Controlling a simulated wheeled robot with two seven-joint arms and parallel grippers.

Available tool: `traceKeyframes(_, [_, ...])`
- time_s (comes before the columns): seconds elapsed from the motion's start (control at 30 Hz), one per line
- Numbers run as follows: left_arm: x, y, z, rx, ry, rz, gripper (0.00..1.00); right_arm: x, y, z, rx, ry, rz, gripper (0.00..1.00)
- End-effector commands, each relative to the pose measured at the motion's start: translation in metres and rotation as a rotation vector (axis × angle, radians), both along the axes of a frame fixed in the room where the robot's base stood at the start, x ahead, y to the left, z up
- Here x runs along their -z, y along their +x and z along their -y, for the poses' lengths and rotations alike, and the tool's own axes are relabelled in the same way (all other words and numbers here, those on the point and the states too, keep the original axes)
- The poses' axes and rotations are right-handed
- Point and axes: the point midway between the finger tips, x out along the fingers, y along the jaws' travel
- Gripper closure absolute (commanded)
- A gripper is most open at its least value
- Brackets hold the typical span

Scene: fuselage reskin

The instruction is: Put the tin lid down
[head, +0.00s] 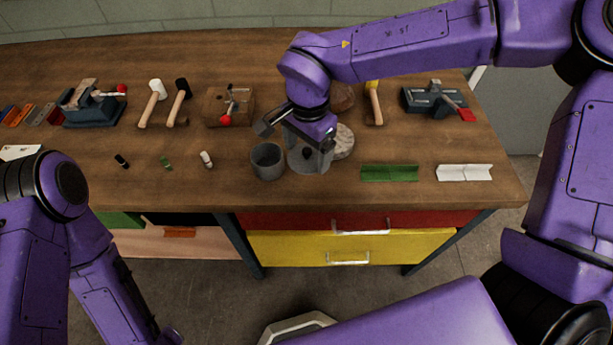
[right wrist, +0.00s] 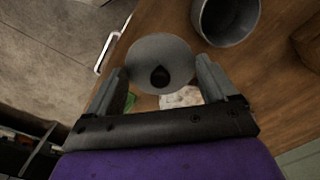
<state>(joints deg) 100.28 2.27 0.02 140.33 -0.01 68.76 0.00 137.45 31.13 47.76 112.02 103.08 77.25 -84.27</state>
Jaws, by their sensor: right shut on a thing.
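The grey tin lid (head: 310,164) with a dark knob is between the fingers of my right gripper (head: 304,150), just right of the open tin. In the right wrist view the lid (right wrist: 160,50) is a round grey disc between the two fingertips (right wrist: 160,72), its black knob near the middle. The right gripper is shut on it. I cannot tell how far it is above the wooden table (head: 230,190). The open grey tin (head: 268,162) stands upright; it also shows in the right wrist view (right wrist: 228,18).
A pale round disc (head: 344,142) lies right of the lid. A green angled strip (head: 389,173) and a white one (head: 464,172) lie near the front edge. A wooden block (head: 225,106), mallets (head: 153,103) and a vice (head: 433,100) stand behind.

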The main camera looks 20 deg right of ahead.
Motion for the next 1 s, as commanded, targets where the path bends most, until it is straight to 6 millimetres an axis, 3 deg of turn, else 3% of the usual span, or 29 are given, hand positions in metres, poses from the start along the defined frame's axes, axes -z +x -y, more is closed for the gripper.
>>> traceKeyframes(0.3, [0.004, 0.000, 0.000, 0.000, 0.000, -0.001, 0.57, -0.031, -0.056, -0.065, 1.033, -0.005, -0.021, 0.43])
traceKeyframes(0.5, [0.005, 0.000, 0.000, 0.000, 0.000, -0.001, 0.57, -0.041, -0.082, -0.085, 1.474, -0.015, -0.023, 0.43])
traceKeyframes(0.67, [0.002, 0.000, 0.000, 0.000, 0.000, -0.001, 0.57, -0.042, -0.085, -0.085, 1.599, -0.018, -0.024, 0.43])
traceKeyframes(0.87, [-0.018, 0.000, 0.000, 0.000, 0.000, -0.001, 0.57, -0.023, -0.049, -0.047, 1.609, -0.020, -0.025, 0.43])
traceKeyframes(1.0, [-0.030, 0.000, 0.000, 0.000, 0.000, -0.001, 0.57, -0.001, -0.022, -0.019, 1.606, -0.021, -0.024, 0.43])
